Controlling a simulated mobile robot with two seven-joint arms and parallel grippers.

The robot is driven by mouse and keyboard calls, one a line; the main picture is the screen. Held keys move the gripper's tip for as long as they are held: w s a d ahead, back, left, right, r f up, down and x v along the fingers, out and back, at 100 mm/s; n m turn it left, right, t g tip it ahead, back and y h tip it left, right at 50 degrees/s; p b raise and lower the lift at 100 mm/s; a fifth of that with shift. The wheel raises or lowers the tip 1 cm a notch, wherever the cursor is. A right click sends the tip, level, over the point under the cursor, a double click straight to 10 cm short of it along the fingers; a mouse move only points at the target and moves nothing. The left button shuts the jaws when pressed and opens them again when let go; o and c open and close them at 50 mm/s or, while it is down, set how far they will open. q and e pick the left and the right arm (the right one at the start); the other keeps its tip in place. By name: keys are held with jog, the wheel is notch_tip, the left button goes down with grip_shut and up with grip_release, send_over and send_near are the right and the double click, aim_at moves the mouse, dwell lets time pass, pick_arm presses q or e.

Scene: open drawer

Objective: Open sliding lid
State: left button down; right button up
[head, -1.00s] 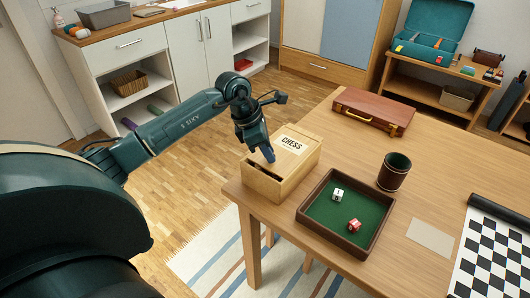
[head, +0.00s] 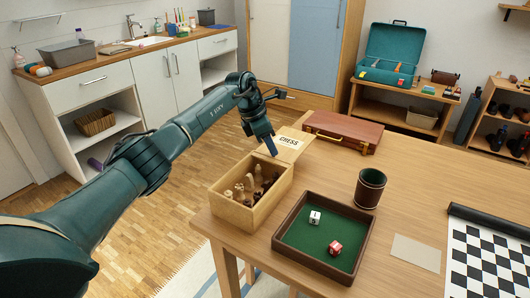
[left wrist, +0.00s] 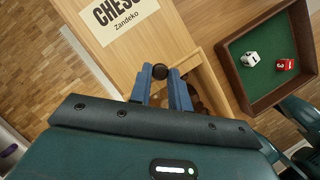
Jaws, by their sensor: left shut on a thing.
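The wooden chess box (head: 249,215) stands at the table's left edge, its near part open with several light and dark chess pieces (head: 250,187) showing inside. Its sliding lid (head: 295,137), labelled CHESS, is pushed far back and sticks out past the far end. My left gripper (head: 272,150) is at the lid's near end, shut on the lid's dark round knob (left wrist: 160,71), which shows between the fingertips in the left wrist view. The knob is hidden by the fingers in the head view. My right gripper is not in view.
A green-lined dice tray (head: 280,247) with two dice stands right of the box. A brown dice cup (head: 369,188) is behind it. A reddish-brown case (head: 343,131) lies close to the lid's far end. A chessboard mat (head: 490,255) lies at right.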

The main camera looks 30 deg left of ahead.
pick_arm(q)
jog(key=shift+w, duration=0.25)
jog(key=c, duration=1.6)
grip_release()
jog(key=o, duration=0.3)
jog(key=v, duration=1.3)
jog(key=shift+s+p, duration=0.15)
jog(key=shift+p, duration=0.15)
